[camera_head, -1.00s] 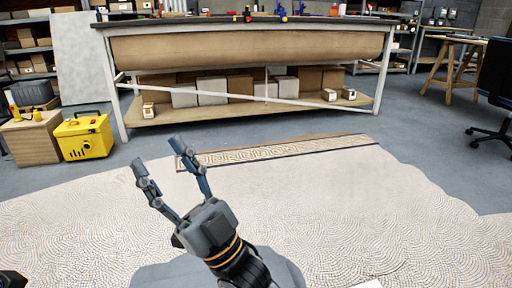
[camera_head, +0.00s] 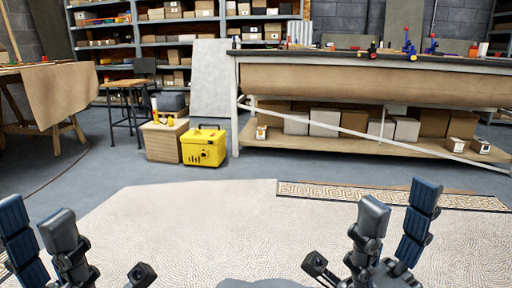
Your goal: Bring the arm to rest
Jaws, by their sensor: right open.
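My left gripper (camera_head: 36,218) is at the lower left edge of the head view. Its dark fingers point up and stand apart, with nothing between them. My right gripper (camera_head: 398,200) is at the lower right, its fingers pointing up, open and empty. Both grippers show in front of the pale mosaic floor panel (camera_head: 200,225) and hold nothing. The wrists and most of both arms are cut off by the bottom of the picture.
A workbench (camera_head: 360,78) with a brown paper roll stands behind the panel at right. A yellow case (camera_head: 204,147) and a wooden crate (camera_head: 165,141) stand left of it. A stool (camera_head: 127,105) and a paper-draped table (camera_head: 58,92) are further left. Grey floor between is clear.

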